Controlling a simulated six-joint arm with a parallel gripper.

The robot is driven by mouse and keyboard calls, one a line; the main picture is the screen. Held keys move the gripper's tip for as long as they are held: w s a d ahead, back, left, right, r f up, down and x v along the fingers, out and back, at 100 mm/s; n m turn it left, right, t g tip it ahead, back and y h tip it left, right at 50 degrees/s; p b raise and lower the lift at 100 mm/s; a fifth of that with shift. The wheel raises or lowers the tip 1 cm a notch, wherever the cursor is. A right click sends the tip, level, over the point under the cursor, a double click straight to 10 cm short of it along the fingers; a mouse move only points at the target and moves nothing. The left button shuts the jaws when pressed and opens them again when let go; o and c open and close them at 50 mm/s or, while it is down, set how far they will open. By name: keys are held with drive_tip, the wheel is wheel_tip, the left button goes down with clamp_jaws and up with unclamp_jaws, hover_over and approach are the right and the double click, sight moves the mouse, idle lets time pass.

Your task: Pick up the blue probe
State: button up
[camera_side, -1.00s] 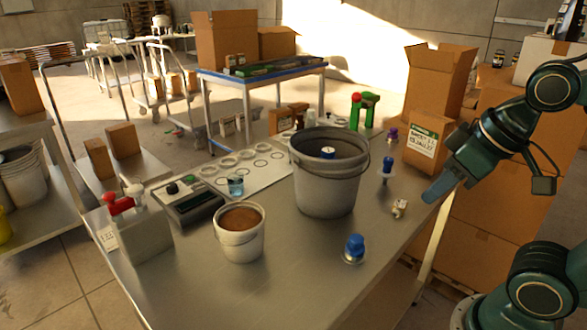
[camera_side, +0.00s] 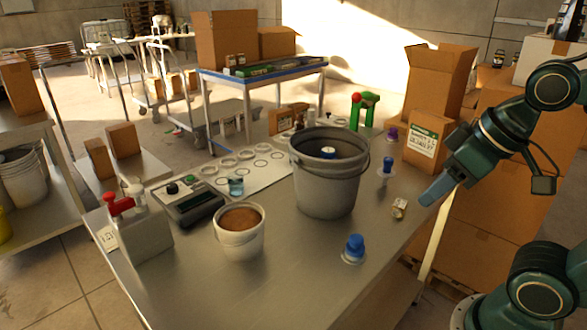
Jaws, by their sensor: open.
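Two blue-topped objects stand upright on the metal table and could be the blue probe; I cannot tell which is meant. One blue piece (camera_side: 354,247) stands on a pale round base near the front right edge. A slimmer blue piece (camera_side: 386,169) stands right of the large grey bucket. A smaller blue and white piece (camera_side: 328,152) shows inside that bucket. My gripper (camera_side: 434,192) hangs at the table's right edge, right of the slim blue piece and apart from everything. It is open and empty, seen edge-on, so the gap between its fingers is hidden.
The grey bucket (camera_side: 328,190) stands mid-table, with a smaller brown-filled bucket (camera_side: 240,231) front left. A small pale block (camera_side: 399,208) lies near my gripper. A labelled carton (camera_side: 427,143) and a purple-topped piece (camera_side: 391,134) are behind. The front of the table is clear.

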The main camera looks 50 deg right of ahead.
drive_tip(key=o, duration=0.6)
drive_tip(key=shift+w+r, duration=0.1)
drive_tip(key=w+d+r+n+g, duration=0.35)
drive_tip(key=w+d+n, duration=0.55)
drive_tip(key=w+d, duration=0.6)
drive_tip(key=w+d+f+n, duration=0.2)
drive_tip(key=w+d+f, duration=0.1)
drive_tip(key=d, duration=0.3)
drive_tip(key=w+d+f+n+g, duration=0.1)
drive_tip(key=w+d+f+n, duration=0.2)
drive_tip(key=d, duration=0.3)
drive_tip(key=w+d+f+n+g, duration=0.1)
drive_tip(key=w+d+f+n, duration=0.2)
drive_tip(key=d, duration=0.3)
drive_tip(key=shift+d+f, duration=0.25)
drive_tip(key=shift+f, duration=0.1)
